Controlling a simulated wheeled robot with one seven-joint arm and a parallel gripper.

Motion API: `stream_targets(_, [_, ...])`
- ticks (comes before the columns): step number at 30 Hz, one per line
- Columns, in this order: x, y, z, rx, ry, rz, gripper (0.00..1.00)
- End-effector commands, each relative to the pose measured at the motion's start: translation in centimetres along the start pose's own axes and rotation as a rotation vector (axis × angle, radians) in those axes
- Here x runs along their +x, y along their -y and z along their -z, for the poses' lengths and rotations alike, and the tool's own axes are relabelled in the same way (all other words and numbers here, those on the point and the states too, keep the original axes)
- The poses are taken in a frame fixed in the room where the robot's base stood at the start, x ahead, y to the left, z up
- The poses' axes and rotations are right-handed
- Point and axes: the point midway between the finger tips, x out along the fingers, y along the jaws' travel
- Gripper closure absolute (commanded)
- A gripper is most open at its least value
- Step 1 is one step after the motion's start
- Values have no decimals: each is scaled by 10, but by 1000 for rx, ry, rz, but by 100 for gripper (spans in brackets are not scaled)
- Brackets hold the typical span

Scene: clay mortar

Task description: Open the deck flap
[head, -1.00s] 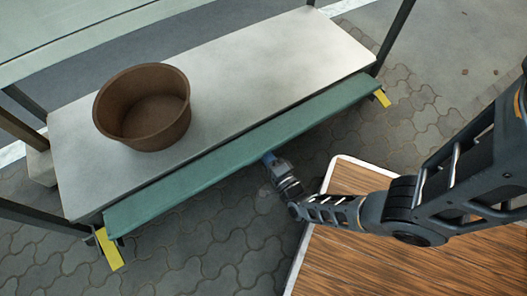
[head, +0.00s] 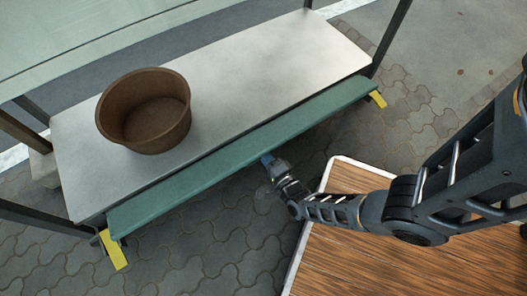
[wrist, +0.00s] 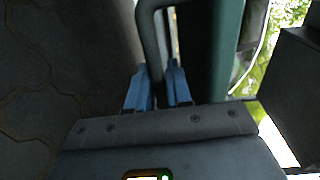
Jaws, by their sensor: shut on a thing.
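The deck flap is a long green panel (head: 240,150) along the near edge of the grey table top, lying almost level with it. My gripper (head: 266,159) comes in from the right and meets the flap's near edge around its middle. The handle sits beside the green panel (wrist: 212,50), which stands right of the fingers there. The handle is too hidden to make out in the head view.
A brown round bowl (head: 143,110) stands on the left part of the grey table top (head: 260,70). Yellow brackets (head: 112,250) show at both flap ends. Dark posts stand at the corners. A wooden-topped platform (head: 390,255) is at lower right.

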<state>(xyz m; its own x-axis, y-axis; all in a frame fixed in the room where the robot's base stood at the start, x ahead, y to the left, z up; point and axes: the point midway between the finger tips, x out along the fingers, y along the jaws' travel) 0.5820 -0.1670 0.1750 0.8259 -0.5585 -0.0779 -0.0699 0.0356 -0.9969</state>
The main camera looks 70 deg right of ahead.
Motion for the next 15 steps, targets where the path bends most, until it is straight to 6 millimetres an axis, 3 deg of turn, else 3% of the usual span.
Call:
stream_targets(1, [-2, 12, 0, 1, 0, -23, 100])
stream_targets(4, [-3, 16, 0, 0, -1, -75, 100])
stream_targets(15, [-6, 18, 0, 0, 3, -182, 100])
